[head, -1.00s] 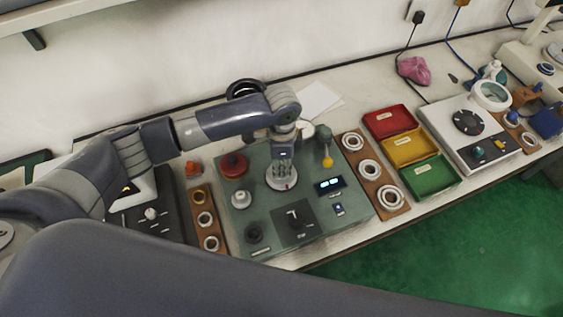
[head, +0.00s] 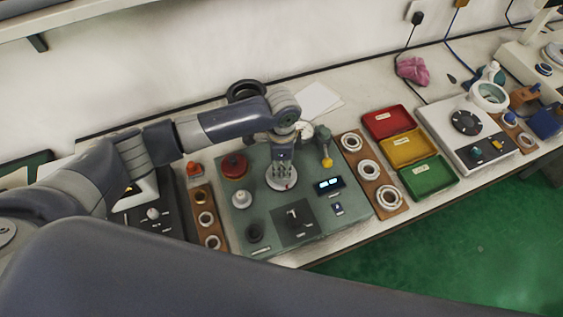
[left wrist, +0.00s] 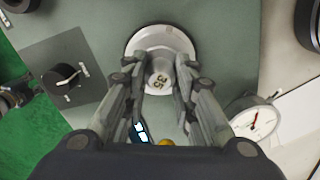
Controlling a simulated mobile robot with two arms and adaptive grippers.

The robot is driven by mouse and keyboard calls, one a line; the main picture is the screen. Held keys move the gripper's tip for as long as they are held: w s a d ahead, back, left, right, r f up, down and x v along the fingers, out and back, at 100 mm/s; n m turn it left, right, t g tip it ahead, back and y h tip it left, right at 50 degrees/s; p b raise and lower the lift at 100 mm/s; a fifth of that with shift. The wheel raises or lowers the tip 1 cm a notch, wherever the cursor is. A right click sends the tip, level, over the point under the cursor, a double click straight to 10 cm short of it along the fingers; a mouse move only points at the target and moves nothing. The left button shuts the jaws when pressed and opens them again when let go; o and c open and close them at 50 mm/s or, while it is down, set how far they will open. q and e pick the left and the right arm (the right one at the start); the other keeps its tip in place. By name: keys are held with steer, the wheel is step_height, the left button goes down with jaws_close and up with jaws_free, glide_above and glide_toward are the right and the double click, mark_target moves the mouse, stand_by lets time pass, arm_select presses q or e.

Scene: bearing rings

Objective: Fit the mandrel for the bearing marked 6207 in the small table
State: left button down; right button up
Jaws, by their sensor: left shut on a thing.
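My left gripper (head: 282,168) points down over the small round table (head: 284,186) on the green-grey bench unit. In the left wrist view its fingers (left wrist: 160,100) are shut on a pale metal mandrel (left wrist: 160,74), whose top appears to read 35, upside down. The mandrel stands over the middle of the small table's pale disc (left wrist: 140,42). I cannot tell whether it is fully seated. Bearing rings lie on a right wooden board (head: 372,185) and a left one (head: 196,186); their markings are too small to read. My right gripper is not in view.
On the unit are a red knob (head: 235,165), a white stepped part (head: 241,199), a black knob (head: 255,232), a lit display (head: 329,184) and a yellow-tipped lever (head: 327,161). Red (head: 376,113), yellow (head: 391,147) and green (head: 440,186) trays stand to the right.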

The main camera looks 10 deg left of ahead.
arm_select(q)
steer(key=c, duration=1.2)
jaws_free()
step_height(320, 180, up, 12)
